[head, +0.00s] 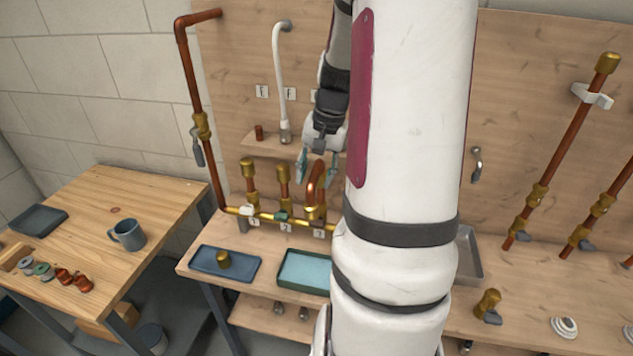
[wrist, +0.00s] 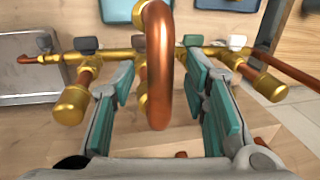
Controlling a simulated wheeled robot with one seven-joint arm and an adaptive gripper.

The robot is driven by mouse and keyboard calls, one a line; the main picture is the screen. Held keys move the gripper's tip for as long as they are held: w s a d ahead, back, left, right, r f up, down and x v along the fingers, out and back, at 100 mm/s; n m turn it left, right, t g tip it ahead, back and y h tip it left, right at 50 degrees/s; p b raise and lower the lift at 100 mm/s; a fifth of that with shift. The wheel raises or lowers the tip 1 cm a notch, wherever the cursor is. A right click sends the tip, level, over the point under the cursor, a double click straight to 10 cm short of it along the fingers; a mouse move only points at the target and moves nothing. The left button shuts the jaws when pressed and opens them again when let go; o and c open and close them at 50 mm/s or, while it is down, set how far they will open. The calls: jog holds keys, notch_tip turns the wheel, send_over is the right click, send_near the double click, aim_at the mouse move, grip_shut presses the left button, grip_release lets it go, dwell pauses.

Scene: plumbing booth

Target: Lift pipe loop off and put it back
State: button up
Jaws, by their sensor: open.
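The pipe loop (head: 317,178) is a bent copper tube with brass collars, standing at the brass manifold (head: 265,215) on the bench. In the wrist view the loop (wrist: 160,70) rises close to the camera in the middle of the picture. My gripper (head: 317,168) is open, with its teal-padded fingers at either side of the upper loop. In the wrist view my gripper (wrist: 160,88) shows gaps between both pads and the copper. My arm hides the manifold's right part in the head view. I cannot tell how deeply the loop's ends sit.
Capped brass stubs (wrist: 72,102) stand close beside the fingers. A blue tray (head: 225,264) with a brass fitting and a green-rimmed tray (head: 305,270) lie in front of the manifold. A white pipe (head: 280,80) stands on a shelf behind. A mug (head: 128,235) is on the left table.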

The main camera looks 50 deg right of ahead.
jog(key=shift+c, duration=0.2)
grip_shut()
jog(key=shift+r, duration=0.15)
jog(key=shift+r, duration=0.55)
notch_tip(320, 180, up, 2)
jog(key=shift+w+r+b, duration=0.1)
jog(key=shift+r+b, duration=0.05)
jog(key=shift+b, duration=0.15)
jog(key=s+a+r, duration=0.1)
jog(key=s+a, duration=0.1)
jog(key=s, duration=0.6)
jog(key=s+a, duration=0.2)
jog(key=s, duration=0.5)
jog(key=shift+s+d+r+p, duration=0.1)
jog(key=shift+s+r+p, duration=0.1)
jog(key=shift+r+p, duration=0.8)
jog(key=shift+s+d+r+p, duration=0.1)
jog(key=shift+s+r+p, duration=0.2)
jog(key=shift+r, duration=1.15)
